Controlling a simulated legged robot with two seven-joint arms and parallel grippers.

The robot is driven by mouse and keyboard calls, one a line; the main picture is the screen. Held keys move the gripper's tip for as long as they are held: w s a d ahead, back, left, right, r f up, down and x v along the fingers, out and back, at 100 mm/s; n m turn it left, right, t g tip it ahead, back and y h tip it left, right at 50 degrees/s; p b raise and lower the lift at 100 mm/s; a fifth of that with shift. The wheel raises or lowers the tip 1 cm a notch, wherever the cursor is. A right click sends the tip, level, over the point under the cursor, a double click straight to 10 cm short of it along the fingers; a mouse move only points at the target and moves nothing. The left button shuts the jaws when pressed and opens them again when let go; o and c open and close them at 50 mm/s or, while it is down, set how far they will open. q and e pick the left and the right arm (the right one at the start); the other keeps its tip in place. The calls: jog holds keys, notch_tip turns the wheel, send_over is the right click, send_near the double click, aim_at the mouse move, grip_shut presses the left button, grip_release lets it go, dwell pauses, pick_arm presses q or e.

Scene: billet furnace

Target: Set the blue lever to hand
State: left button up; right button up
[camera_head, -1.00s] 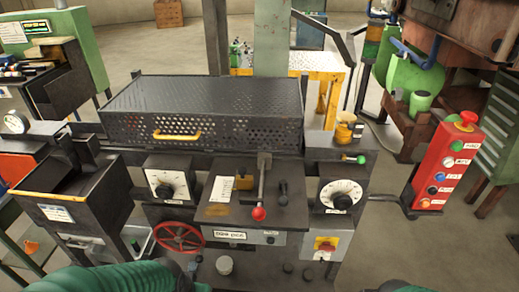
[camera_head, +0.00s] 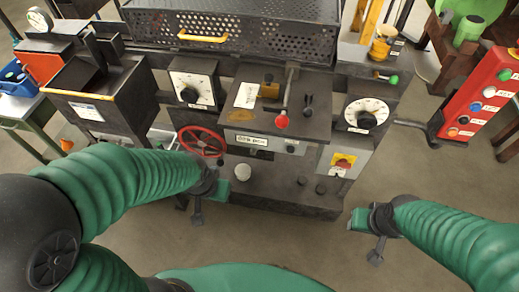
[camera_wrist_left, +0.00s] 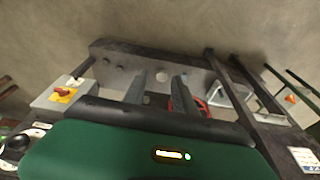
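The machine's central panel (camera_head: 310,122) carries a lever with a red knob (camera_head: 282,122) and a short dark lever (camera_head: 308,105). No lever on it looks plainly blue from here. My left gripper (camera_head: 209,203) is in front of the machine, below the red handwheel (camera_head: 202,142), apart from the levers. In the left wrist view its two fingers (camera_wrist_left: 158,88) are spread with nothing between them. My right gripper (camera_head: 366,238) is over the floor at the right front, its fingers apart and empty, touching nothing.
A perforated black cover (camera_head: 225,32) with a yellow handle stands behind the panel. Dials (camera_head: 366,114) flank it, with a red-and-yellow switch (camera_head: 343,161) below right. A red button box (camera_head: 478,97) stands at the right. The floor in front is clear.

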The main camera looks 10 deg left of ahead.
pick_arm(q)
jog(key=w+f+m+t+b, duration=0.1)
jog(key=w+f+m+b, duration=0.1)
jog(key=w+f+b, duration=0.1)
jog(key=w+a+f+m+t+b, duration=0.1)
jog(key=w+f+m+t+b, duration=0.1)
jog(key=w+f+b, duration=0.2)
jog(key=w+f+m+t+b, duration=0.1)
jog(key=w+f+m+b, duration=0.2)
jog(key=w+f, duration=0.1)
jog(key=shift+w+a+f, duration=0.15)
jog(key=shift+w, duration=0.25)
grip_shut()
jog(key=w+d+f+m+t+h+b, duration=0.7)
jog(key=w+f+m+b, duration=0.4)
jog(key=m+b, duration=0.5)
jog(key=d+m+t, duration=0.1)
jog(key=m, duration=0.1)
jog(key=shift+w+f+m+h, duration=0.15)
jog(key=shift+f+m+h, duration=0.15)
jog(key=shift+f+h, duration=0.1)
